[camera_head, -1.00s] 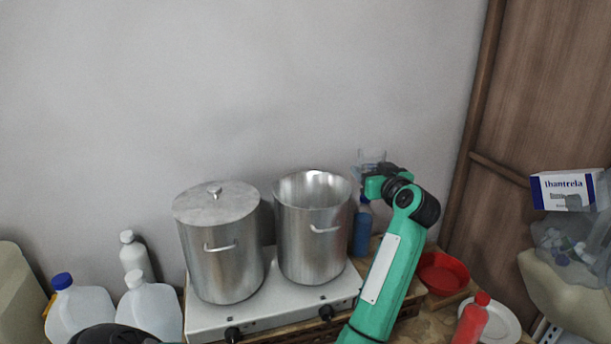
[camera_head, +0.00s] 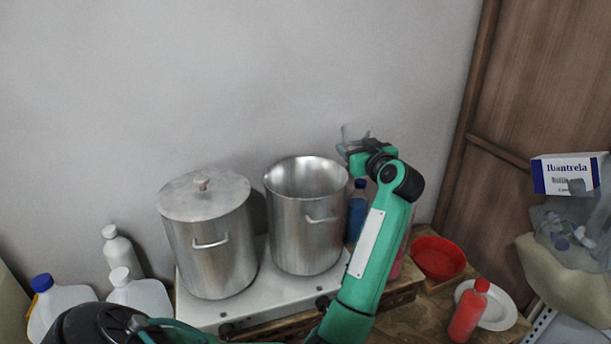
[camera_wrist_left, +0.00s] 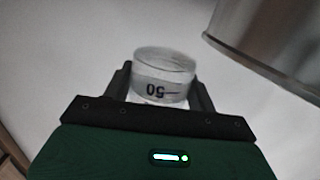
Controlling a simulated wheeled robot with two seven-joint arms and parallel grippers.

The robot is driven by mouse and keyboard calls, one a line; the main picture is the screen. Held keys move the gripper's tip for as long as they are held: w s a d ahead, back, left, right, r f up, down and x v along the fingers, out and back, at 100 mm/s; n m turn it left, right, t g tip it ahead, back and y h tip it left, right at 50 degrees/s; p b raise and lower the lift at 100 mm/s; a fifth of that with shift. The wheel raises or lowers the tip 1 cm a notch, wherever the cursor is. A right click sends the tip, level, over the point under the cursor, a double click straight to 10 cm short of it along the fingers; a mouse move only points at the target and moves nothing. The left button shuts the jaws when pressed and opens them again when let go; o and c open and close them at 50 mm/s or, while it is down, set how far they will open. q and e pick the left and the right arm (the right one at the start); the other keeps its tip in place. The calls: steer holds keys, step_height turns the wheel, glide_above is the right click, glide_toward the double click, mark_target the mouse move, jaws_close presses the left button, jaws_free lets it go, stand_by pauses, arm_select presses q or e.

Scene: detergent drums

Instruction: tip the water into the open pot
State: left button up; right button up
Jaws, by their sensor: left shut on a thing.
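My left gripper (camera_head: 352,148) is shut on a clear measuring beaker (camera_head: 352,134), just right of and behind the open pot's rim in the head view. The beaker looks somewhat tilted there. The left wrist view shows the beaker (camera_wrist_left: 162,82) between both fingers, with an upside-down "50" mark; I cannot make out the water level. The open steel pot (camera_head: 307,232) stands uncovered on the right side of the white stove. Part of a steel pot wall (camera_wrist_left: 275,40) shows at the upper right of the wrist view. My right gripper is not in view.
A lidded pot (camera_head: 210,245) stands left of the open pot on the white stove (camera_head: 250,300). A blue bottle (camera_head: 357,212) is close behind my arm. A red bowl (camera_head: 439,258), a red bottle (camera_head: 468,312) and a white plate (camera_head: 505,312) are at the right. White jugs stand left.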

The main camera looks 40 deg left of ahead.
arm_select(q)
steer(key=shift+s+f+n, duration=0.15)
steer(key=shift+s+n, duration=0.1)
steer(key=shift+n, duration=0.25)
steer(key=shift+s+a+r+n, duration=0.2)
steer(key=shift+s+r+n, duration=0.1)
steer(key=shift+n, duration=0.3)
steer(key=shift+s+a+r+n, duration=0.15)
steer(key=shift+s+n, duration=0.15)
steer(key=shift+n, duration=0.4)
steer(key=n, duration=0.1)
steer(key=s+r+n, duration=0.1)
steer(key=n, duration=0.1)
steer(key=a+n, duration=0.1)
steer(key=n, duration=0.1)
steer(key=shift+s+r+t, duration=0.15)
steer(key=shift+s+t, duration=0.15)
steer(key=shift+s, duration=0.1)
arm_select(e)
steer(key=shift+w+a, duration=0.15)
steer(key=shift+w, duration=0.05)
arm_select(q)
steer(key=shift+r+n, duration=0.15)
steer(key=shift+n, duration=0.15)
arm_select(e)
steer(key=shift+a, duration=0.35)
arm_select(q)
steer(key=shift+r, duration=0.15)
